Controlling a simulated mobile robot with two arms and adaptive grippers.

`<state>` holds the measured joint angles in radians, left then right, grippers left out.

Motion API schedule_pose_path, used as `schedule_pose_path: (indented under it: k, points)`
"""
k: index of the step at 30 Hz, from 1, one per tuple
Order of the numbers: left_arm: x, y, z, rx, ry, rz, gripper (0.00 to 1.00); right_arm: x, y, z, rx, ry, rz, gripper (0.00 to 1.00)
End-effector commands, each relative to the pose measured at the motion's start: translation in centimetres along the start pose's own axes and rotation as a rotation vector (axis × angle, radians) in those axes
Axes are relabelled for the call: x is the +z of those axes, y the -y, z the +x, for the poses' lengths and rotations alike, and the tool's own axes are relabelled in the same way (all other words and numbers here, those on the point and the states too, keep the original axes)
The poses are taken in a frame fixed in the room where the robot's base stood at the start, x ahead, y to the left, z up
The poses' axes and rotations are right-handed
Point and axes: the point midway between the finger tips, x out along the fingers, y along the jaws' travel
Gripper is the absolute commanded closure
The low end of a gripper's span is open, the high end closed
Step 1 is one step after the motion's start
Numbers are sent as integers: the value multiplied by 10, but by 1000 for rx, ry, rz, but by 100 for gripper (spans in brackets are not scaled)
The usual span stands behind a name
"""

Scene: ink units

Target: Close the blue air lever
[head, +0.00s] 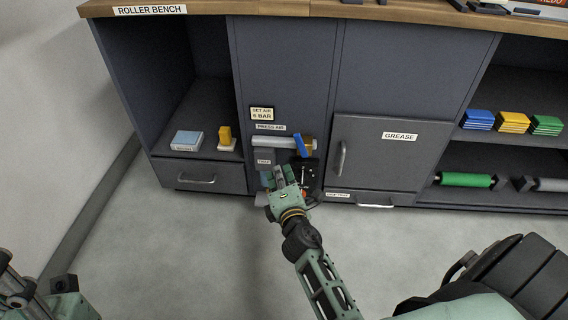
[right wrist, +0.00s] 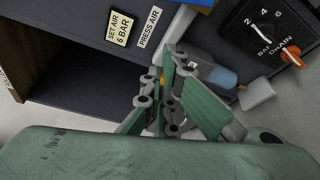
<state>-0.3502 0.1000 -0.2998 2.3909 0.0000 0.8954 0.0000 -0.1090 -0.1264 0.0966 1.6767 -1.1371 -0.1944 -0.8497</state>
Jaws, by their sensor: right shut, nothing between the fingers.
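The blue air lever (head: 301,146) sits on the right part of a horizontal grey and brass pipe (head: 270,142) on the cabinet front. It points steeply down across the pipe, leaning slightly right. My right gripper (head: 279,176) is just below and left of the lever, apart from it in the picture. Its fingers are together and empty, also in the right wrist view (right wrist: 172,62). A blue strip (right wrist: 196,3) shows at that view's top edge; I cannot tell if it is the lever. Part of my left arm shows at the lower left, its gripper state unclear.
The "PRESS AIR" label (head: 270,127) is above the pipe. A dark gauge panel (right wrist: 268,33) with an orange drain knob (right wrist: 291,58) is close to the right gripper. The grease door (head: 376,153) is to the right. An open shelf is at left; the floor in front is clear.

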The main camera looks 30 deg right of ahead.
Motion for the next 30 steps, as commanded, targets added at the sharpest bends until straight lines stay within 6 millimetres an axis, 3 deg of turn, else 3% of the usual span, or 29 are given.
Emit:
schedule_pose_path:
  k: [7, 18, 23, 30]
  points:
    - [-5, 0, -3, 0, -17, -1, 60, 2, -4, 25, 11, 5, -10, 100]
    - [1, 0, -24, 0, -14, 0, 60, 2, -2, 103, 8, 5, -7, 100]
    - [-2, 0, -11, 0, -12, 0, 60, 28, -5, 92, 6, 5, -11, 100]
    - [-3, 0, -8, 0, -14, -1, 60, 39, -4, 87, 6, 3, -7, 100]
